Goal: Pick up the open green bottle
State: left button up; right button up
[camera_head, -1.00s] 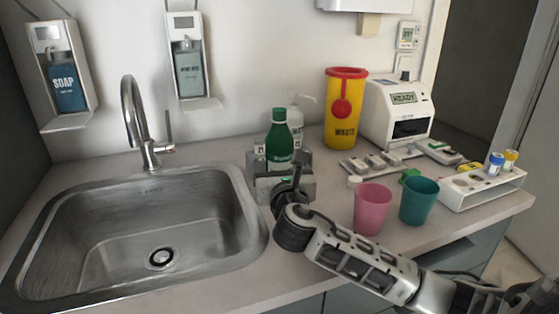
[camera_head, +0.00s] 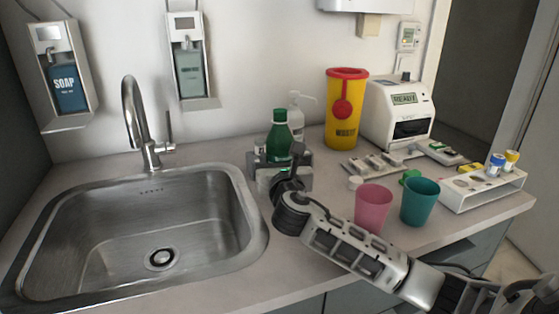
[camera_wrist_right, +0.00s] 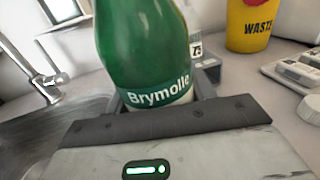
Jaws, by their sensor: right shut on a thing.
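The green bottle (camera_head: 279,138) stands upright at the back of the counter, right of the sink. I cannot tell whether the base touches the counter. A small green cap-like piece (camera_head: 409,176) lies behind the cups. My left gripper is not in view.
A white pump bottle (camera_head: 296,115) stands just behind the green bottle. A pink cup (camera_head: 373,209) and a teal cup (camera_head: 420,202) stand right of my arm. A yellow waste bin (camera_head: 343,115) stands behind. The sink (camera_head: 150,230) lies left.

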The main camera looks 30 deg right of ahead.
jog(key=shift+r, duration=0.2)
jog(key=shift+r, duration=0.8)
jog(key=s+a+r+p, duration=0.1)
jog(key=s+r, duration=1)
jog(key=s, duration=0.2)
jog(key=shift+s+a+p, duration=0.25)
jog(key=shift+s+p, duration=0.1)
jog(key=shift+s, duration=0.05)
jog(key=shift+s, duration=0.15)
